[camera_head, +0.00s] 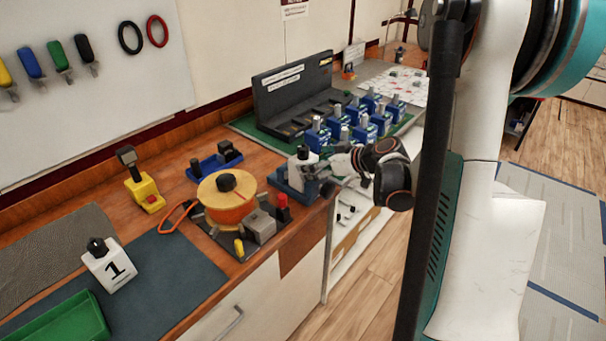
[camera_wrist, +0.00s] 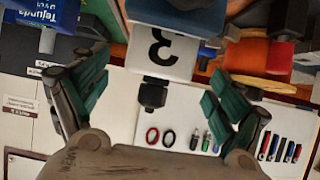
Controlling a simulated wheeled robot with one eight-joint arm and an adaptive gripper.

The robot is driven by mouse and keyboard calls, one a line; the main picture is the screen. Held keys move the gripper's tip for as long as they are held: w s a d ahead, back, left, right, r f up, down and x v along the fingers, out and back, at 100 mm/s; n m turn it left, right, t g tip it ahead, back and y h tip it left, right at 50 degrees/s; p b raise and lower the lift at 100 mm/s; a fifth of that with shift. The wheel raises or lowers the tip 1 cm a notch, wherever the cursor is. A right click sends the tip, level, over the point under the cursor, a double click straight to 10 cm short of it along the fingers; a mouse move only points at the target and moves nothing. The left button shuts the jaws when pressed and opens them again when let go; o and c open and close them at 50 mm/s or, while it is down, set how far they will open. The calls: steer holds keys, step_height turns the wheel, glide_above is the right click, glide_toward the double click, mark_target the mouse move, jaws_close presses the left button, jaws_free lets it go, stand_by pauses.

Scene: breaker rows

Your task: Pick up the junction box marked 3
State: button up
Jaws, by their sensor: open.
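The junction box marked 3 (camera_wrist: 162,50) is white with a black knob on top and shows upside down in the wrist view. In the head view the white box (camera_head: 301,168) stands in a blue holder (camera_head: 290,186) at the counter's front edge; its number is not visible there. My gripper (camera_wrist: 157,88) is open, with its green-padded fingers apart on either side of the black knob. No contact with the box is visible. In the head view my gripper (camera_head: 326,163) is just right of the box and partly covers its side.
An orange reel (camera_head: 228,200) on a black base sits left of the holder. Several blue breakers (camera_head: 338,122) stand in rows behind my gripper. A green tray (camera_head: 62,321) lies front left.

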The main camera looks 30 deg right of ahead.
mark_target(303, 161)
steer(key=b+x, duration=0.2)
steer(key=x, duration=0.3)
steer(key=shift+w+a+f, duration=0.1)
steer(key=shift+w, duration=0.25)
steer(key=c, duration=1.6)
steer(key=shift+c, duration=0.2)
steer(key=shift+r, duration=0.2)
